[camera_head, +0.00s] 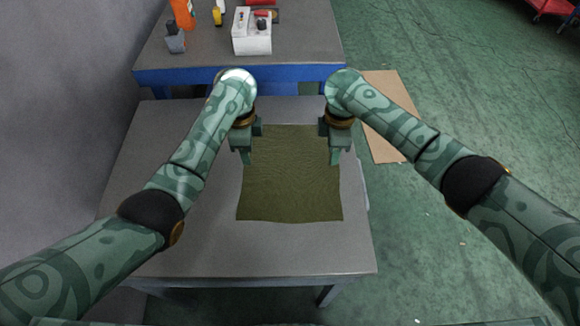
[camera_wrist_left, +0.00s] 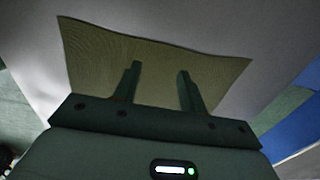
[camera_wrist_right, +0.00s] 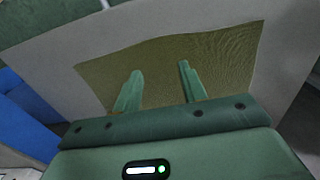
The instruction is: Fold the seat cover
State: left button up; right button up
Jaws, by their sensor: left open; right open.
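The olive-green seat cover (camera_head: 290,185) lies spread flat on the grey table, roughly rectangular, with a slightly wavy near edge. It also shows in the left wrist view (camera_wrist_left: 150,62) and in the right wrist view (camera_wrist_right: 215,60). My left gripper (camera_head: 246,158) is open over the cover's far left side. Its two fingers (camera_wrist_left: 158,68) are apart with nothing between them. My right gripper (camera_head: 336,158) is open over the cover's far right side, its fingers (camera_wrist_right: 160,68) also apart and empty. I cannot tell whether any fingertip touches the cloth.
The grey table (camera_head: 180,240) is bare around the cover, widest at the left. Behind it, a blue-edged bench (camera_head: 290,72) holds a white box (camera_head: 252,32), an orange bottle (camera_head: 183,14) and a grey container (camera_head: 175,40). A cardboard sheet (camera_head: 380,145) lies on the green floor at right.

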aim_at(250, 167)
pick_arm(q)
jog(key=shift+f, duration=2.55)
pick_arm(e)
jog(key=shift+f, duration=2.6)
pick_arm(q)
jog(key=shift+f, duration=0.2)
pick_arm(e)
jog(key=shift+f, duration=0.2)
pick_arm(q)
grip_shut()
pick_arm(e)
jog(key=shift+s, duration=0.1)
grip_shut()
pick_arm(q)
jog(key=shift+r, duration=0.15)
pick_arm(e)
jog(key=shift+r, duration=0.1)
